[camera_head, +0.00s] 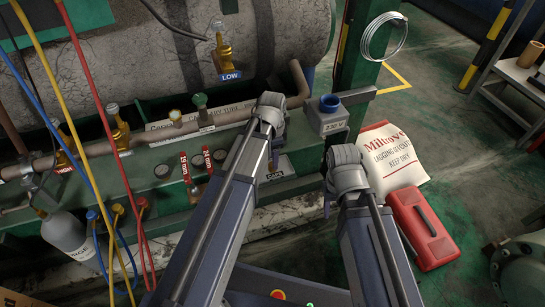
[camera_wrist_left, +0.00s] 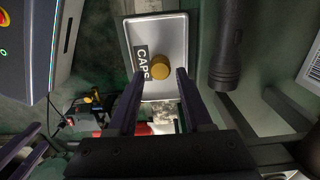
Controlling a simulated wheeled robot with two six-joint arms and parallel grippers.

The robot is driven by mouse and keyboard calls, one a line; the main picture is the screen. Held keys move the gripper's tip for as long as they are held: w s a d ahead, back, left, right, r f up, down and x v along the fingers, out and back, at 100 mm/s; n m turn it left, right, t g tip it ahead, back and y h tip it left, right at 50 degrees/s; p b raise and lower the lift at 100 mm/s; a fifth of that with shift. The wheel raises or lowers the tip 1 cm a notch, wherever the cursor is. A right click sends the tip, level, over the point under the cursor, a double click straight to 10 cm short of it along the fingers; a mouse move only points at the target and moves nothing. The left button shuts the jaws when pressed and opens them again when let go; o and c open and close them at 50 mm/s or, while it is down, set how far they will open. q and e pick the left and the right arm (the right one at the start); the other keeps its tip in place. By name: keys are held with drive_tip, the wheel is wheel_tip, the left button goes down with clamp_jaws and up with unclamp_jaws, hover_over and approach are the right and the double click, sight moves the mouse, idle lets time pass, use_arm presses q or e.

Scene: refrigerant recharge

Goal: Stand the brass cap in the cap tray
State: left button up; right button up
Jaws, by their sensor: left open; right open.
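The brass cap (camera_wrist_left: 160,67) is inside the grey cap tray (camera_wrist_left: 172,30), near the middle and beside the CAPS label. It appears to stand upright, with its round face towards the left wrist camera. My left gripper (camera_wrist_left: 158,82) is open, its two fingers apart on either side below the cap in that view, with nothing between them. In the head view the tray (camera_head: 284,164) shows only in part beside my left wrist, and the cap is hidden. My right gripper (camera_head: 328,204) is mostly hidden behind its own wrist, to the right of the tray.
A dark cylinder (camera_wrist_left: 227,50) lies right of the tray in the wrist view. A 230 V box (camera_head: 328,118) stands behind the tray. Pipes, valves and coloured hoses (camera_head: 95,130) fill the left. A lagging bag (camera_head: 390,155) and red case (camera_head: 424,230) are on the floor at right.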

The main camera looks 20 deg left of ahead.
use_arm(q)
wheel_tip(320, 180, up, 9)
drive_tip(key=p, duration=0.8)
drive_tip(key=s+d+n, duration=0.3)
drive_tip(key=s+d, duration=0.2)
drive_tip(key=s, duration=0.2)
drive_tip(key=s+d+n+y, duration=0.1)
drive_tip(key=s+d+n, duration=0.3)
drive_tip(key=s, duration=0.3)
drive_tip(key=shift+s+d+r, duration=0.15)
drive_tip(key=shift+s+d, duration=0.05)
drive_tip(key=shift+d, duration=0.3)
drive_tip(key=shift+a, duration=0.1)
